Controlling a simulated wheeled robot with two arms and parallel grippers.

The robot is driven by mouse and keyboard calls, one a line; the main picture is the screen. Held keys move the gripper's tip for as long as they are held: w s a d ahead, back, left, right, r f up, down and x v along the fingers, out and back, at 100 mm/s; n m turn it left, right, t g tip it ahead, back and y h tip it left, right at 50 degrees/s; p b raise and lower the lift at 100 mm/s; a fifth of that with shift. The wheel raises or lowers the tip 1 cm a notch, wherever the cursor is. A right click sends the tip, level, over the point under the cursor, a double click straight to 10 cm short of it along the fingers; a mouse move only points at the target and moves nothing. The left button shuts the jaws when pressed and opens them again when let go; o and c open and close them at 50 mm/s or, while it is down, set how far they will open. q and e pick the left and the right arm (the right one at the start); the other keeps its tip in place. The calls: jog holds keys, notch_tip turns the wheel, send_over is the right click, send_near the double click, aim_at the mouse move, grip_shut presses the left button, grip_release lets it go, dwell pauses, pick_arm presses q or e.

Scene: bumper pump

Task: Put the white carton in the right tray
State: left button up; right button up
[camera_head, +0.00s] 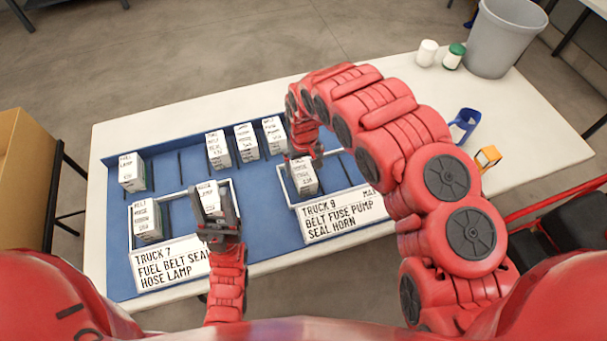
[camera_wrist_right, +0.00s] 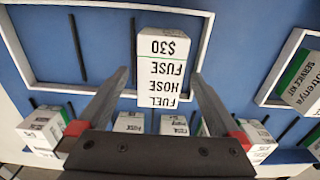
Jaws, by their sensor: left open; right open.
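Several white cartons with black print are in view. One white carton (camera_head: 304,178) is at the left end of the right tray (camera_head: 347,188), the frame above the TRUCK 9 label. In the right wrist view this carton (camera_wrist_right: 162,68) reads FUEL HOSE FUSE $30. My right gripper (camera_head: 305,152) is open, with its fingers (camera_wrist_right: 160,85) on either side of the carton's lower part; I cannot tell whether they touch it. My left gripper (camera_head: 217,222) is open beside another carton (camera_head: 208,194) in the left TRUCK 7 tray (camera_head: 172,196).
Cartons (camera_head: 218,150) stand in a row at the mat's back edge, and one (camera_head: 132,172) at its left. Another (camera_head: 146,220) stands in the left tray. A blue holder (camera_head: 465,124), yellow block (camera_head: 488,157), two bottles (camera_head: 427,53) and a grey bin (camera_head: 503,38) are at the right.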

aim_at(303, 171)
notch_tip(303, 171, up, 6)
jog(key=shift+r+p, duration=0.2)
jog(key=shift+p, duration=0.9)
jog(key=shift+r+p, duration=0.25)
jog(key=shift+p, duration=0.05)
jog(key=shift+a+f, duration=0.1)
